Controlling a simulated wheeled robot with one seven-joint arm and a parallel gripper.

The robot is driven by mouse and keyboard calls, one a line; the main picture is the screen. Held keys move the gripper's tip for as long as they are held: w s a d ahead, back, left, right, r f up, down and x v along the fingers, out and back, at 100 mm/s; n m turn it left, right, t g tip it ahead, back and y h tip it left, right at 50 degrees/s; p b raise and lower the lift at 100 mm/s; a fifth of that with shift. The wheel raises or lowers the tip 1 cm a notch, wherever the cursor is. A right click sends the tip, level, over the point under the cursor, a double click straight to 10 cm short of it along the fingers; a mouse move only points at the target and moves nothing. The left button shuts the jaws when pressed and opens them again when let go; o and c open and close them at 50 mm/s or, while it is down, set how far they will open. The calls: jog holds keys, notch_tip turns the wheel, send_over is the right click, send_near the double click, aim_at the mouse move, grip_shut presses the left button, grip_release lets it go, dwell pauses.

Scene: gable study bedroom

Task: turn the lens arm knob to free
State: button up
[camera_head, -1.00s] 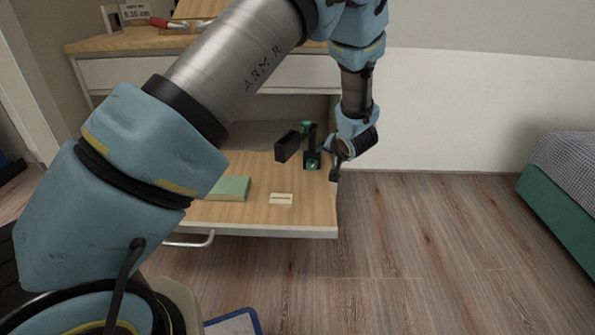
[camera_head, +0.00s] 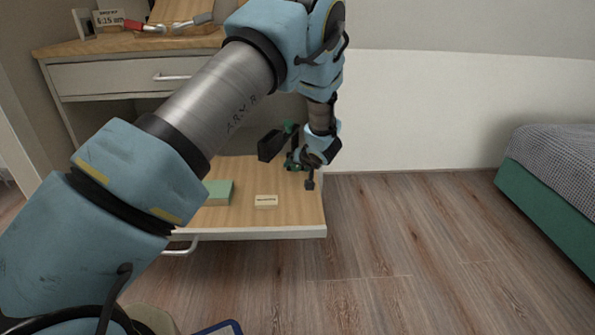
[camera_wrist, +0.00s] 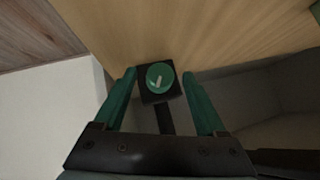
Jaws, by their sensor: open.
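The knob (camera_wrist: 160,77) is a round green disc with a white mark on its face, set on a black block (camera_wrist: 158,97) in the wrist view. A black bar runs from the block down toward my palm. My gripper (camera_wrist: 158,74) is open, with one finger on each side of the knob and small gaps visible. In the head view the black lens stand (camera_head: 271,145) is at the back right of the pulled-out wooden board, with a green part (camera_head: 290,127) on top. My gripper (camera_head: 299,170) is at its right side and hides its lower knob.
The wooden board (camera_head: 240,217) also bears a green block (camera_head: 218,192) and a small cream label plate (camera_head: 266,201). A desk top (camera_head: 110,42) with tools is above at left. Floor (camera_head: 400,240) to the right is clear up to the bed (camera_head: 550,180).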

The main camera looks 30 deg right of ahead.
jog(key=shift+w+f, duration=0.15)
grip_shut()
dwell(0.6)
